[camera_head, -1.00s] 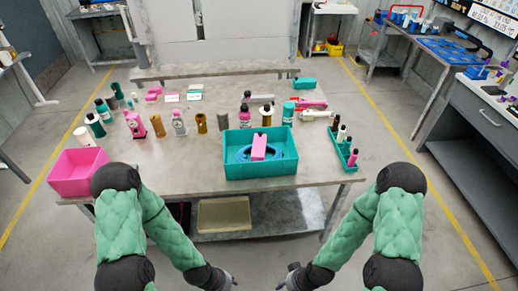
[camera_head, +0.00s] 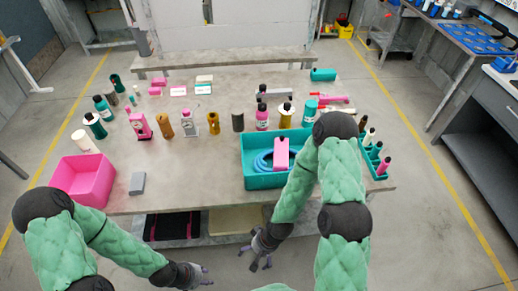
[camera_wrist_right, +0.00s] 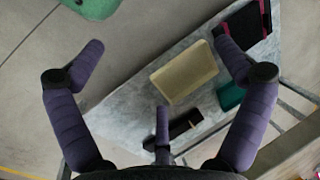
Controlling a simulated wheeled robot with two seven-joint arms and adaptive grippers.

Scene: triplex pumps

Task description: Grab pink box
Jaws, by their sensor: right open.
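The pink box (camera_head: 84,181) is an open-topped bin at the front left corner of the table, upright. It cannot be made out in the right wrist view. My left gripper (camera_head: 200,277) is low in front of the table, below and right of the pink box; its fingers are too small to judge. My right gripper (camera_head: 260,252) is open and empty in front of the table's front edge, well right of the pink box. In the right wrist view its purple fingers (camera_wrist_right: 160,100) are spread, with nothing between them.
A small grey block (camera_head: 137,184) lies right of the pink box. A teal bin (camera_head: 262,181) holding a blue coil and a pink bottle (camera_head: 281,153) stands front right. Several bottles stand across the table. A pale yellow tray (camera_wrist_right: 184,72) lies on the lower shelf.

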